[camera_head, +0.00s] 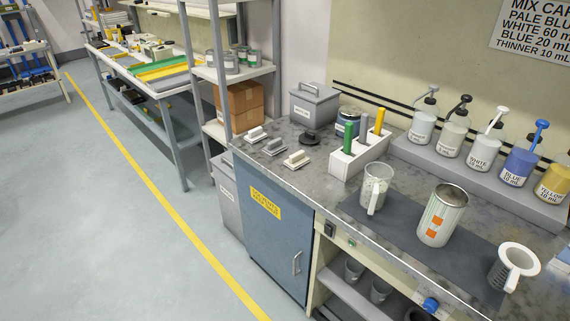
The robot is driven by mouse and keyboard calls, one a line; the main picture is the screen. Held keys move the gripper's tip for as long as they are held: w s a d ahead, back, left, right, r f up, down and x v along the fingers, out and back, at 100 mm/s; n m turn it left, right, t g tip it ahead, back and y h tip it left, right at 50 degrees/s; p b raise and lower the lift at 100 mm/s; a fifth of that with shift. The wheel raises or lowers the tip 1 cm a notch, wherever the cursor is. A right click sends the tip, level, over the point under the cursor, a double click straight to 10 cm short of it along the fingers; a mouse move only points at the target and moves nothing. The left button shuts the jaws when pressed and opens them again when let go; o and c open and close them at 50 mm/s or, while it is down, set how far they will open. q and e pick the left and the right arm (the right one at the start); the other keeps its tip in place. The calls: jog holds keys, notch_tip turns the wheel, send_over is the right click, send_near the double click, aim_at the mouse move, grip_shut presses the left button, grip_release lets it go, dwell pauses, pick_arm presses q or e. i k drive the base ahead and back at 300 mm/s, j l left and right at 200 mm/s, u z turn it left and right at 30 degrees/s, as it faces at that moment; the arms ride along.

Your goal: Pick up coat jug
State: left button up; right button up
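Two handled vessels stand on the dark mat (410,242) on the metal bench. One jug (376,180) is pale and speckled, upright at the mat's left part, with its handle toward the front. I cannot read a label on either, so I cannot tell which is the coat jug. A pale can (440,218) with orange patches stands between them. Neither of my grippers is in view.
Pump bottles (484,150) stand on a grey riser (450,168) behind the mat. A white rack (352,158) holds coloured-handled tools left of the jugs. Small blocks (297,160) lie at the bench's left end. A blue cabinet (265,230) is below; open floor lies left.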

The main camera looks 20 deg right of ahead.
aim_at(374, 192)
jog(key=i+j+u, duration=0.2)
jog(key=i, duration=0.45)
jog(key=i+j+u, duration=0.2)
jog(key=i, duration=0.5)
jog(key=i+z, duration=0.25)
jog(key=z, duration=0.15)
jog(key=i+j+z, duration=0.15)
jog(key=z, duration=0.25)
jog(key=i+j+z, duration=0.2)
jog(key=z, duration=0.25)
jog(key=i+j+z, duration=0.4)
jog(key=k+l, duration=0.1)
